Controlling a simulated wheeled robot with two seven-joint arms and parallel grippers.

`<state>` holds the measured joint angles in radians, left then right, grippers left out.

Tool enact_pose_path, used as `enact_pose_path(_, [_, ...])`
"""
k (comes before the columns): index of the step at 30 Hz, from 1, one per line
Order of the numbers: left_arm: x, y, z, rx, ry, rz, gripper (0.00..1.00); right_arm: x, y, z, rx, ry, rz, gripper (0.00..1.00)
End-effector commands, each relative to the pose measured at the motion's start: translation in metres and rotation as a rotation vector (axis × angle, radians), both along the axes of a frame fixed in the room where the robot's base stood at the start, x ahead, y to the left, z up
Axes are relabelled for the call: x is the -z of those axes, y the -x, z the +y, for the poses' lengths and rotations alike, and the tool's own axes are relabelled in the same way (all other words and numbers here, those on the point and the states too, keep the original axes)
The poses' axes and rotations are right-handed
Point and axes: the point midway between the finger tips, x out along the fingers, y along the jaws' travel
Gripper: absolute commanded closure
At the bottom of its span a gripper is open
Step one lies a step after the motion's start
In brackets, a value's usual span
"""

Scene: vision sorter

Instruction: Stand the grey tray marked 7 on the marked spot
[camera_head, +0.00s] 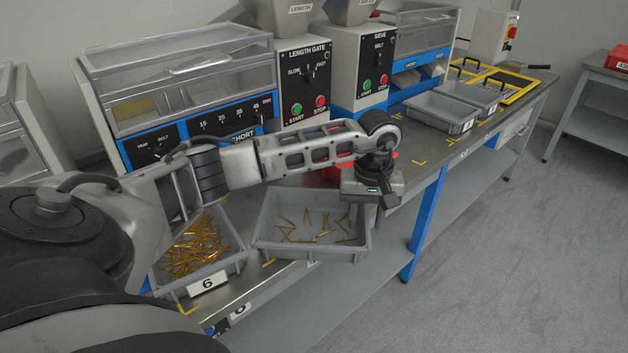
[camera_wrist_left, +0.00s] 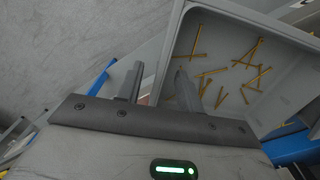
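A grey tray (camera_head: 262,232) holding several loose brass pins stands on the bench below my left forearm. Its number does not show, so I cannot confirm it is tray 7. It also shows in the left wrist view (camera_wrist_left: 225,12). My left gripper (camera_head: 372,203) points down at the tray's right wall. In the wrist view its two fingers (camera_wrist_left: 158,82) are apart, one over the inside of the tray and one outside, with the wall between them. Yellow corner marks (camera_head: 420,162) lie on bare bench to the right. My right gripper is not in view.
Two grey trays (camera_head: 440,112) (camera_head: 470,92) stand farther along the bench, near a yellow-framed area (camera_head: 515,88). Machines, including the length gate (camera_head: 305,85), line the back. A red thing (camera_head: 332,173) is partly hidden behind my arm.

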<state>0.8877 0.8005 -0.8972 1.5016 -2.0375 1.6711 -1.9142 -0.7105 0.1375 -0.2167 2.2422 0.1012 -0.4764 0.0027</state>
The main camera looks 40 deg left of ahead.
Motion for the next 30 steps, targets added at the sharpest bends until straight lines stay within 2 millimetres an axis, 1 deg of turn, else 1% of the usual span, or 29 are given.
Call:
enact_pose_path(2, [0.003, 0.0, 0.0, 0.0, 0.001, -0.001, 0.63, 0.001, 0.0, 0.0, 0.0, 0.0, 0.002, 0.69])
enact_pose_path(7, [0.003, 0.0, 0.0, 0.0, 0.001, -0.002, 0.63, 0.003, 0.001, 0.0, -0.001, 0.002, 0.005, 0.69])
enact_pose_path(8, [0.003, 0.0, 0.0, 0.0, 0.0, -0.001, 0.66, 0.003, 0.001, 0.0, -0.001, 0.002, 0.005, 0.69])
enact_pose_path(9, [0.003, 0.0, 0.0, 0.0, 0.0, -0.001, 0.77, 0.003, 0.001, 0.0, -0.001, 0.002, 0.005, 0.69])
enact_pose_path(11, [0.003, 0.0, 0.0, 0.0, 0.001, -0.001, 0.94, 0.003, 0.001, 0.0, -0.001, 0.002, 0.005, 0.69])
enact_pose_path(12, [0.003, 0.0, 0.0, 0.0, 0.001, -0.001, 1.0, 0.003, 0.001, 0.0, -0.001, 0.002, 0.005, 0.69])
enact_pose_path(23, [0.002, -0.001, 0.0, 0.0, 0.0, -0.003, 1.0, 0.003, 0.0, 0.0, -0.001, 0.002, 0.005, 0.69])
enact_pose_path(26, [-0.003, -0.001, 0.0, 0.0, 0.001, -0.003, 1.0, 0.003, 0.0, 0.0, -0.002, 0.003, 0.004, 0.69])
enact_pose_path(29, [-0.013, -0.001, 0.0, -0.001, 0.001, -0.005, 1.0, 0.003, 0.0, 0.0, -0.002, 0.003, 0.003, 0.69])
enact_pose_path(30, [-0.019, -0.002, 0.0, -0.001, 0.001, -0.006, 1.0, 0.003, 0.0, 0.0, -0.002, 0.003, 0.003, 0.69])
